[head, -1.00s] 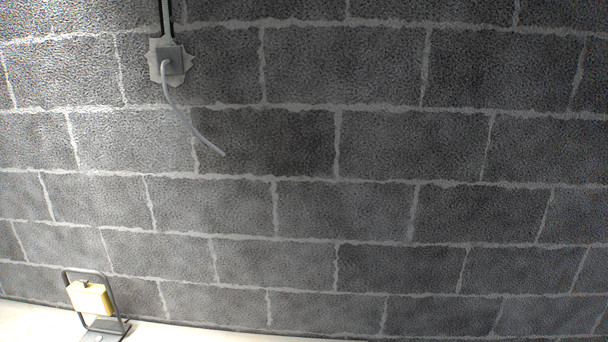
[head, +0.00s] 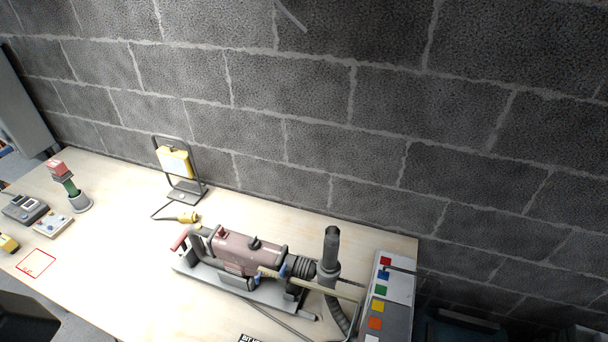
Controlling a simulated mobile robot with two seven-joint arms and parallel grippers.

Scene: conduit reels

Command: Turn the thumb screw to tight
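I cannot make out a thumb screw for certain at this distance. A dark red machine (head: 236,252) lies on a metal base on the pale bench. I cannot tell whether any of these is the thumb screw. Neither of my grippers shows in the head view.
The bench (head: 130,255) has free room left of the machine. A yellow work lamp (head: 175,163) stands behind. A dark upright tube (head: 331,245) and a box with coloured squares (head: 398,283) are at right. A red-topped green item (head: 68,187) stands at left.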

